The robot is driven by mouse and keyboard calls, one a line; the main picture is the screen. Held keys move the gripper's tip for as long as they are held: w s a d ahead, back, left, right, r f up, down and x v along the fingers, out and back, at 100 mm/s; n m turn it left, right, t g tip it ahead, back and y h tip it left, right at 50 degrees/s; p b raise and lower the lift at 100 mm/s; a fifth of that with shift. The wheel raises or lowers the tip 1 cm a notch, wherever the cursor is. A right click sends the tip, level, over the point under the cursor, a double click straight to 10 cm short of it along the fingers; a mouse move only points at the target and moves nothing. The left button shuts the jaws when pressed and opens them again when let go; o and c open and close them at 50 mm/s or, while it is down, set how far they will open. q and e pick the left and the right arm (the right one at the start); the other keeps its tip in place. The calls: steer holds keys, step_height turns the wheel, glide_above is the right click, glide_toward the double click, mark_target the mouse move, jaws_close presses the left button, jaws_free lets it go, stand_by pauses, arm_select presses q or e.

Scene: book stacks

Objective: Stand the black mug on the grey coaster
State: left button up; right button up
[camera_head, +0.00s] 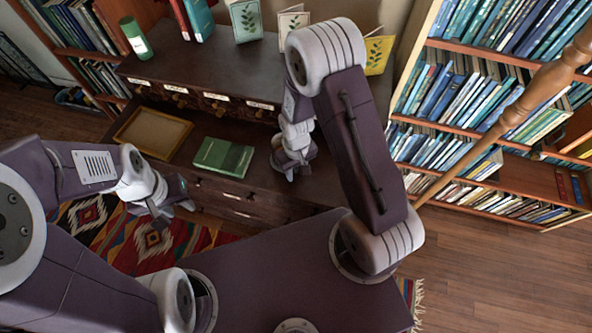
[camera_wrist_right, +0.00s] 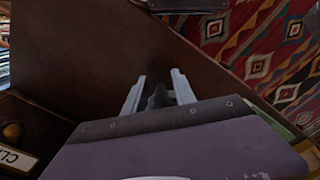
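I cannot make out the black mug or the grey coaster in either view; my right arm covers part of the desk in the head view. My right gripper (camera_head: 297,168) points down over the brown desk surface (camera_head: 325,190), right of the green book. In the right wrist view its two pale fingers (camera_wrist_right: 158,84) stand apart above brown wood. A dark shape shows between them, and I cannot tell whether it is a shadow or a thing. My left gripper (camera_head: 176,208) hangs over the rug in front of the desk, with its fingers apart and nothing seen between them.
A green book (camera_head: 223,157) and a wooden tray (camera_head: 152,133) lie on the desk. A raised shelf with labelled drawers (camera_head: 215,103) stands behind, holding a green cylinder (camera_head: 135,38) and upright books. A bookcase (camera_head: 480,85) and a wooden pole (camera_head: 500,130) are at right. A patterned rug (camera_head: 100,222) lies in front.

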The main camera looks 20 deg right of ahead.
steer(key=shift+r, duration=0.25)
step_height(320, 180, up, 12)
steer(key=shift+f+p, duration=0.1)
steer(key=shift+p, duration=0.95)
steer(key=s+d+r+m+t, duration=0.1)
steer(key=s+d+r+m, duration=0.1)
steer(key=s, duration=0.5)
step_height(320, 180, up, 2)
steer(key=shift+d+r+m, duration=0.1)
steer(key=shift+d+m, duration=0.2)
steer(key=shift+d, duration=0.6)
